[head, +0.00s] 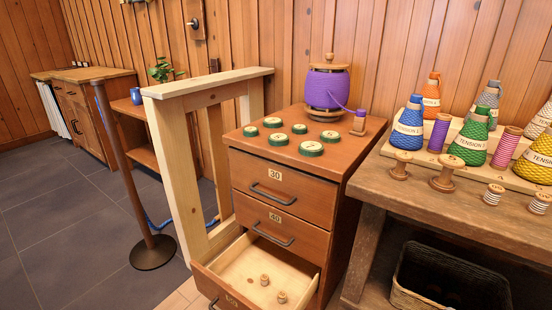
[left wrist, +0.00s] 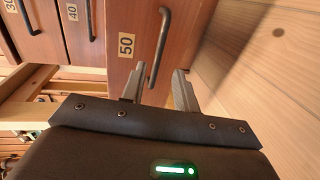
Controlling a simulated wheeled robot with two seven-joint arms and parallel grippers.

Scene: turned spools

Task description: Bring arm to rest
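My left gripper (left wrist: 158,92) shows only in the left wrist view. Its two fingers are apart, with nothing gripped between them. The dark handle (left wrist: 163,40) of the drawer marked 50 (left wrist: 142,75) lies just ahead of the fingertips, its near end in line with the gap. I cannot tell how far apart they are in depth. In the head view the bottom drawer (head: 318,275) of the cabinet stands pulled out, with two small wooden spools (head: 264,280) inside. Neither gripper shows in the head view, and my right gripper is in no view.
Drawers marked 30 (head: 275,175) and 40 (head: 275,217) are shut. Green discs and a purple wound pot (head: 328,88) stand on the cabinet top. A wooden frame (head: 175,150) and a post (head: 120,150) stand left. A workbench (head: 470,215) with cones is right, a basket (head: 400,297) beneath.

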